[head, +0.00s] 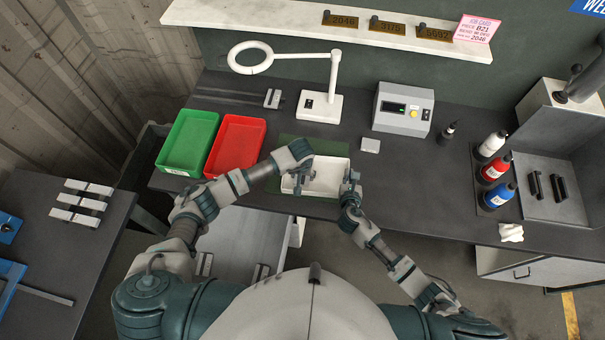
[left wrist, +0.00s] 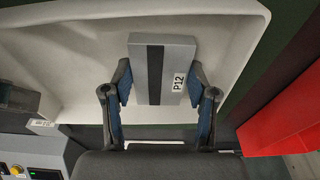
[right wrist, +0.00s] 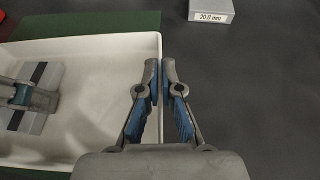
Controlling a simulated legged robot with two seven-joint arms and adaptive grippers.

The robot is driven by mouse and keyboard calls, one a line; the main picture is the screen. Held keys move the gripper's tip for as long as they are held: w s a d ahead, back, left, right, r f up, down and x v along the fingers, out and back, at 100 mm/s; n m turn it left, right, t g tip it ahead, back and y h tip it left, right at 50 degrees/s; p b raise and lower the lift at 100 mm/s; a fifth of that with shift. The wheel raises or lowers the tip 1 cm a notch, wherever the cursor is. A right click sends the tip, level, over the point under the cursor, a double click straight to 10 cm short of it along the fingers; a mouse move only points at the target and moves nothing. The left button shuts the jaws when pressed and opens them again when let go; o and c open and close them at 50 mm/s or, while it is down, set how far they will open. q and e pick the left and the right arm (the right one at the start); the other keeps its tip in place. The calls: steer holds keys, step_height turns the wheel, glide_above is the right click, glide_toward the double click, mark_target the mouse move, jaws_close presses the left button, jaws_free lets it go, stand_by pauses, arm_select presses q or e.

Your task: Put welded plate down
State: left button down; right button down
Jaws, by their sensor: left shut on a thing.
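The welded plate (left wrist: 162,72) is a grey block with a dark stripe and a "P12" label. My left gripper (left wrist: 162,88) is shut on it, one blue-padded finger at each side. The plate is over or in the white tray (left wrist: 75,50); I cannot tell whether it touches the tray's floor. In the head view the left gripper (head: 301,182) is at the tray's (head: 325,186) left part. My right gripper (right wrist: 161,85) has its fingertips close together on the tray's right rim (right wrist: 158,50). The plate also shows partly at the right wrist view's left edge (right wrist: 32,120), behind the left fingers.
A green bin (head: 187,142) and a red bin (head: 236,145) stand left of the tray. Bottles (head: 494,168) stand right. Bench between tray and bottles is clear.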

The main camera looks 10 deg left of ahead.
mark_target(302, 181)
steer(key=shift+s+f, duration=0.1)
steer(key=shift+f, duration=0.15)
arm_select(q)
steer(key=shift+c, duration=1.6)
jaws_free()
step_height(302, 181, up, 12)
steer(key=s, duration=0.2)
arm_select(e)
steer(key=c, duration=1.4)
jaws_free()
arm_select(q)
steer(key=shift+f, duration=0.1)
arm_select(e)
steer(key=shift+o, duration=0.8)
steer(key=shift+r, duration=0.15)
